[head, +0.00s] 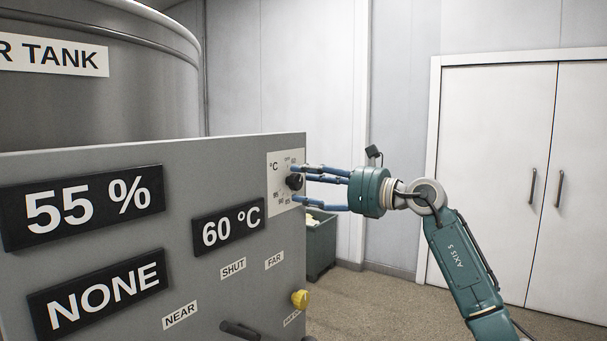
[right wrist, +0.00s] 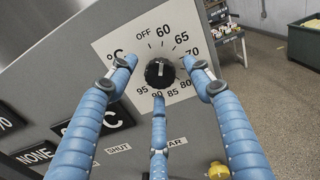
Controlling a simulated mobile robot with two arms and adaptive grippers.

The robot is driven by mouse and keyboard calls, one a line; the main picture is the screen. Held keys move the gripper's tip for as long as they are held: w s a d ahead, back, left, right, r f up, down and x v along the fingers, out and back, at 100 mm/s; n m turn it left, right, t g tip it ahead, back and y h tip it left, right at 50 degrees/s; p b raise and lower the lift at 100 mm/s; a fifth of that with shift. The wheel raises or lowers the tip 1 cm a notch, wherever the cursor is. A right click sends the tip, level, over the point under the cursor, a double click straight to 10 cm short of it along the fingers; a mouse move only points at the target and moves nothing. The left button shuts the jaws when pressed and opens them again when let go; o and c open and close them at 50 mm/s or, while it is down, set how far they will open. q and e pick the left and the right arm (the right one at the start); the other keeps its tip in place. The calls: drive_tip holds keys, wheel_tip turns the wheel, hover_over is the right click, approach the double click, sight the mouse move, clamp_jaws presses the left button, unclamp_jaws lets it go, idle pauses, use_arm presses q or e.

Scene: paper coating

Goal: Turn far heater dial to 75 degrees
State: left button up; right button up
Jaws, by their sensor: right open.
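The black heater dial (head: 295,182) sits on a white scale plate (head: 275,175) at the right end of the grey panel. In the right wrist view the dial (right wrist: 160,73) has a white mark pointing up, towards about 60; the scale runs from OFF through 60 clockwise to 95. My right gripper (head: 303,181) is open, with its blue fingers spread around the dial; whether any fingertip touches it I cannot tell. The display beside the plate (head: 229,227) reads 60 °C. My left gripper is not in view.
Displays reading 55 % (head: 84,206) and NONE (head: 97,294) are on the panel. A yellow knob (head: 300,299) and a dark lever (head: 240,330) stick out below. A green bin (head: 321,245) stands behind the panel; the floor to the right is open before white cabinet doors (head: 500,180).

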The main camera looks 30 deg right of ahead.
drive_tip(key=shift+w+a+r, duration=0.1)
drive_tip(key=shift+w+a, duration=0.1)
drive_tip(key=shift+w, duration=0.25)
drive_tip(key=c, duration=1.1)
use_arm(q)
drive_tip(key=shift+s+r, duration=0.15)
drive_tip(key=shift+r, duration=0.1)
use_arm(e)
drive_tip(key=shift+c, duration=0.2)
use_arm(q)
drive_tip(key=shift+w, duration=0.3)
use_arm(e)
drive_tip(key=shift+d+r, duration=0.1)
drive_tip(key=shift+r, duration=0.05)
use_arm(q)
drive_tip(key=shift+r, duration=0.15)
use_arm(e)
drive_tip(key=shift+m, duration=0.3)
